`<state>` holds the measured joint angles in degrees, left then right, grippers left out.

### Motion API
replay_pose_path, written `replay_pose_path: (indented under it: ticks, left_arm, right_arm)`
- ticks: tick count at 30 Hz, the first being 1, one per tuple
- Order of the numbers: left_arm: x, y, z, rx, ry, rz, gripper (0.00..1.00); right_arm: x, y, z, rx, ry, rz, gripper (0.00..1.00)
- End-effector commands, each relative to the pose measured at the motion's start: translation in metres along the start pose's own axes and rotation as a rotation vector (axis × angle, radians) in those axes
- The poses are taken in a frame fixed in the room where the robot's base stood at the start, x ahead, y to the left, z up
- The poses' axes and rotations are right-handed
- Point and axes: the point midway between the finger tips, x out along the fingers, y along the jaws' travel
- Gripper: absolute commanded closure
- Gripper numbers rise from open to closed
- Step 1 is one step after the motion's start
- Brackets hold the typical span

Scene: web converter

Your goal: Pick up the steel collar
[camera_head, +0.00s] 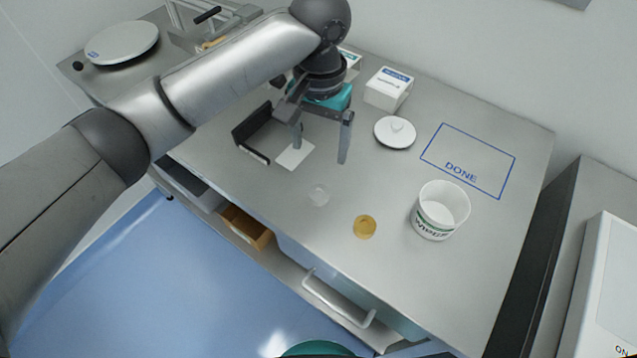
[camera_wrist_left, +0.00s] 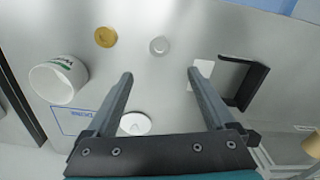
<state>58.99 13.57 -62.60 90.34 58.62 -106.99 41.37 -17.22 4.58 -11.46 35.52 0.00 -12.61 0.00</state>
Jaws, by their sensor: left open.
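The steel collar, a small pale silver round piece (camera_head: 319,194), lies flat on the steel table. It also shows in the left wrist view (camera_wrist_left: 159,46), just beyond the gap between the fingertips. My left gripper (camera_head: 320,153) is open and empty above the table, its fingers pointing down. In the left wrist view its two fingers (camera_wrist_left: 160,73) are spread wide, and the collar is apart from both. My right gripper is in neither view.
A brass-coloured disc (camera_head: 365,227) lies near the collar. A white tub (camera_head: 441,211), a white round lid (camera_head: 395,132), a blue "DONE" outline (camera_head: 468,160) and a white box (camera_head: 389,89) are to the right. A black bracket (camera_head: 250,133) and white card (camera_head: 295,155) are left.

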Motion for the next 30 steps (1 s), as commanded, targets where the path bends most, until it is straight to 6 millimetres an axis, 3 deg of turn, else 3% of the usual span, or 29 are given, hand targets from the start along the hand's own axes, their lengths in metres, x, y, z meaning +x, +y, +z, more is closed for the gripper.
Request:
replay_pose_path:
  ticks: [3,9,17,25,30]
  left_arm:
    - [0.030,-0.001,0.001,-0.001,-0.004,-0.001,0.12]
    - [0.067,-0.001,0.001,-0.001,-0.002,-0.001,0.12]
    - [0.086,0.000,0.001,0.001,0.001,0.000,0.12]
    - [0.125,-0.001,0.004,0.000,0.001,-0.001,0.12]
    - [0.133,0.000,0.003,0.002,0.003,0.000,0.12]
  right_arm:
    - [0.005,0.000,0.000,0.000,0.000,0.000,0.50]
    - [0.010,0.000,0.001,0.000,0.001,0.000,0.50]
    - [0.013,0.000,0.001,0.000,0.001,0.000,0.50]
    - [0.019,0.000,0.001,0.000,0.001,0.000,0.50]
    - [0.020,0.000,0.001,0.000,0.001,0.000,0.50]
